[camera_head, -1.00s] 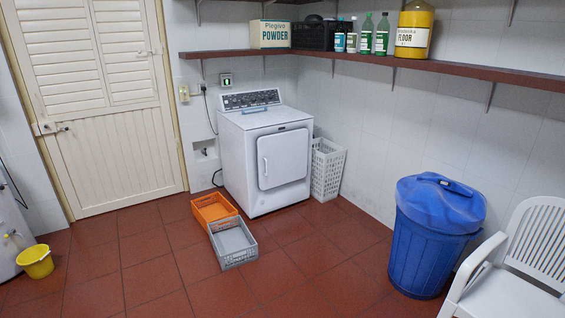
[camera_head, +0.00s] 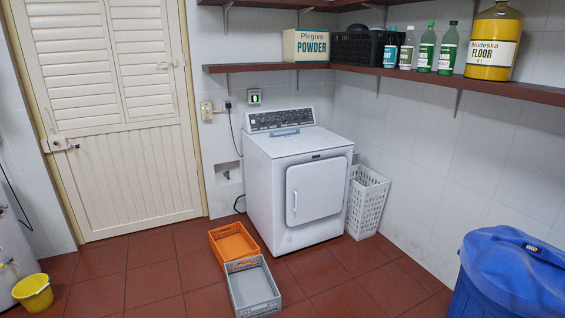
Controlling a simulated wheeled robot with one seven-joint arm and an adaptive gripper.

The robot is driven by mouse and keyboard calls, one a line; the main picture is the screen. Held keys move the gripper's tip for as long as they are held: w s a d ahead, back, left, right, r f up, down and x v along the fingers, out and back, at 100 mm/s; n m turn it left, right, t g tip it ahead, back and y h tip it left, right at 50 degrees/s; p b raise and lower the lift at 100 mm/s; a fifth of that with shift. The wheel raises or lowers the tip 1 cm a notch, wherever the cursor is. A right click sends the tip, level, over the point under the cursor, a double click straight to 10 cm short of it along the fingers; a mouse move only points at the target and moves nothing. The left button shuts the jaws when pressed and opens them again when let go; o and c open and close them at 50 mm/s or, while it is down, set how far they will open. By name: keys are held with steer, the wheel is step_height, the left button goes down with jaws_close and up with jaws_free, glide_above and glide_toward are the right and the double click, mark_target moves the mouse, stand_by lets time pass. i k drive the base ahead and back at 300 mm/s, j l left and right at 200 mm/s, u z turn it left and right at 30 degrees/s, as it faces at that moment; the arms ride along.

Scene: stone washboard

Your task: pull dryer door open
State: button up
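The white dryer (camera_head: 265,190) stands against the back wall, left of the corner. Its door (camera_head: 315,190) is a white rounded panel on the front face and looks shut. A small handle (camera_head: 294,201) shows at the door's left edge. A control panel (camera_head: 281,119) runs along the top back, and a blue-grey item (camera_head: 285,132) lies on the top in front of it. My gripper is not in the head view, so its state and place are hidden.
An orange crate (camera_head: 234,240) and a grey crate (camera_head: 252,288) sit on the floor left of and before the dryer. A white basket (camera_head: 367,202) stands at its right. A blue bin (camera_head: 511,277) is at right, a yellow bucket (camera_head: 33,293) at left. A shelf (camera_head: 437,82) runs above.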

mark_target(315, 190)
steer(key=i+z, duration=0.1)
steer(key=i, duration=1.05)
steer(key=i+j, duration=0.25)
steer(key=i, duration=0.9)
steer(key=i+z, duration=0.25)
steer(key=i, duration=0.15)
steer(key=i+j+z, duration=0.2)
steer(key=i, duration=0.15)
steer(key=i+j+z, duration=0.25)
steer(key=i+l, duration=0.1)
